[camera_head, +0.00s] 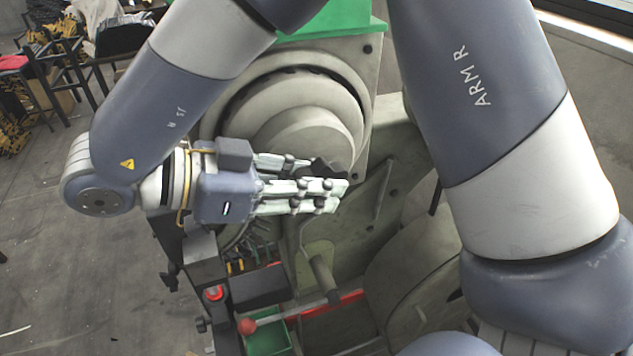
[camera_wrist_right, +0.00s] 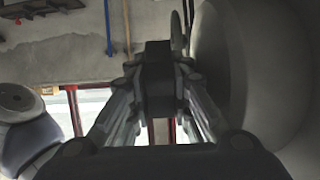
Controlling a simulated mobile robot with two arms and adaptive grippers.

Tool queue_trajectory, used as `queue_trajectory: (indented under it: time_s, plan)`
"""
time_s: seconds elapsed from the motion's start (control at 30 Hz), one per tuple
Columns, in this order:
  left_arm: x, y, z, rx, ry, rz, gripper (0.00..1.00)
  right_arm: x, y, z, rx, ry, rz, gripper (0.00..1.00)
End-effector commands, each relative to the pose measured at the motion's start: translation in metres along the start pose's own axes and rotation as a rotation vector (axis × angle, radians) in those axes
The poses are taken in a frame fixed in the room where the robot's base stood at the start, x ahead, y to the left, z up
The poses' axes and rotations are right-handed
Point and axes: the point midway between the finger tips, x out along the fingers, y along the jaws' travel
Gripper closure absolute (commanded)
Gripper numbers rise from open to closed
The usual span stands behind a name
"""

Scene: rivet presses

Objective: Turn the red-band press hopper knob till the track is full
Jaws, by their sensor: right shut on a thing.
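The press hopper (camera_head: 305,135) is a large grey round drum on a grey plate, in the middle of the head view. My right gripper (camera_head: 338,188) reaches in from the left across the drum's front and is shut on a dark knob (camera_head: 325,168). In the right wrist view the black knob (camera_wrist_right: 157,92) sits between the fingers, beside the grey drum (camera_wrist_right: 265,60). A red band (camera_head: 352,297) shows low on the press. I cannot make out the track or how full it is. My left gripper is not in view.
A lever with a red ball (camera_head: 247,326) and a green bin (camera_head: 268,340) are below the gripper. A red button (camera_head: 214,293) is at the press's left side. The floor (camera_head: 80,270) at left is mostly clear.

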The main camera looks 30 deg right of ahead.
Motion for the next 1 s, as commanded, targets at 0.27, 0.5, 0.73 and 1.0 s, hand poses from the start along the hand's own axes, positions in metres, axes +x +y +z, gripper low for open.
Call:
queue_trajectory:
  time_s: [0.27,0.5,0.73,1.0]
  plan:
    - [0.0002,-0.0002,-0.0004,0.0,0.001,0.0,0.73,0.0001,0.0001,0.002,0.0,0.087,-0.001,1.0]
    - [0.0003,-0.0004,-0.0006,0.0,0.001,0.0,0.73,0.0001,0.0002,0.0026,-0.002,0.103,-0.001,1.0]
    - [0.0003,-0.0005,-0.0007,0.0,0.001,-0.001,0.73,0.0003,0.0004,0.003,-0.003,0.101,0.0,1.0]
    - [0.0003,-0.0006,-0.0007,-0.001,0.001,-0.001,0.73,0.0003,0.0003,0.0024,-0.003,0.102,0.0,0.73]
